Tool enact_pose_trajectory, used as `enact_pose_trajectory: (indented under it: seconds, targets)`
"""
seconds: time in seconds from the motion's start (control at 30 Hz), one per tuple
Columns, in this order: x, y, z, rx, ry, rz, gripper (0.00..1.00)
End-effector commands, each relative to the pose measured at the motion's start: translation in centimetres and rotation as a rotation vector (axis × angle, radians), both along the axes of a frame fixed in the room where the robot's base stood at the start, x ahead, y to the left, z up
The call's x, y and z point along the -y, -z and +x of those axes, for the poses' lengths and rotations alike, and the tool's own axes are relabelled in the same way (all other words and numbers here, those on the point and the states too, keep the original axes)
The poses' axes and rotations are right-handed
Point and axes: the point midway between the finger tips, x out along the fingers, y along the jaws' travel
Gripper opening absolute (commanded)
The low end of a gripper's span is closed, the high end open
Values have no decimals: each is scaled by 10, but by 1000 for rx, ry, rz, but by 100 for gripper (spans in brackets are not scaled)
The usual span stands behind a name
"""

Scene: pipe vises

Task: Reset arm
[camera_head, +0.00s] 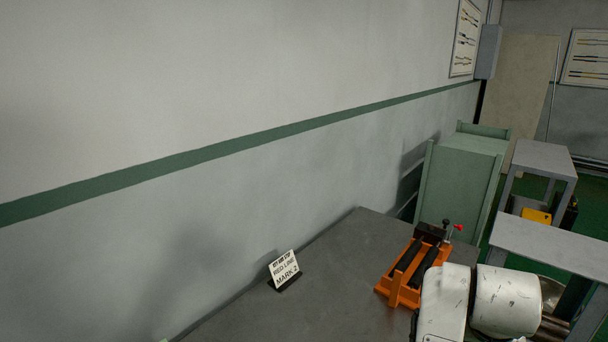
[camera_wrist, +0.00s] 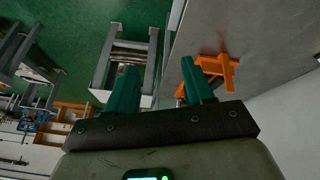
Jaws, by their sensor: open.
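My gripper (camera_wrist: 160,90) shows in the wrist view with its two green fingers spread apart and nothing between them. The wrist picture looks turned over, with the green floor at the top. In the head view, the white end of my arm shows at the lower right, in front of an orange pipe vise (camera_head: 408,270) on the grey bench (camera_head: 335,265); the gripper fingers are hidden there. The orange vise also shows in the wrist view (camera_wrist: 222,70), partly behind the right finger. The vise has dark rollers and a red-knobbed lever.
A small sign reading "RED LINE MARK 2" (camera_head: 284,269) stands on the bench near the wall (camera_head: 200,240). A green cabinet (camera_head: 460,178) stands beyond the bench. Grey tables (camera_head: 545,158) stand at the right. The bench's left part is otherwise clear.

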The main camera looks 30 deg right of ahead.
Motion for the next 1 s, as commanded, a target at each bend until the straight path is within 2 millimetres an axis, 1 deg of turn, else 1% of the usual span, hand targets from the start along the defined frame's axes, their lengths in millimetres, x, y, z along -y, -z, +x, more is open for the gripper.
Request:
enact_pose_trajectory:
  seconds: [0.03,0.13,0.27,0.37,0.4,0.47,0.5,0.57,0.6,0.7,0.8,0.83,1.0]
  targets:
    - [4,3,-1,-19,-55,-43,52]
    - [2,12,4,-44,-171,-93,52]
    - [-15,39,4,-91,-332,-108,52]
    - [-38,69,-4,-134,-456,-79,52]
    - [-49,83,-9,-151,-504,-59,52]
    - [-69,104,-20,-177,-575,-18,52]
    - [-84,119,-29,-194,-618,16,52]
    - [-107,140,-43,-214,-678,72,52]
    - [-123,152,-53,-226,-713,111,52]
    - [-158,175,-77,-245,-780,201,52]
    - [-182,188,-92,-254,-816,263,52]
    - [-185,189,-94,-254,-821,271,52]
    - [-185,189,-94,-254,-821,271,52]
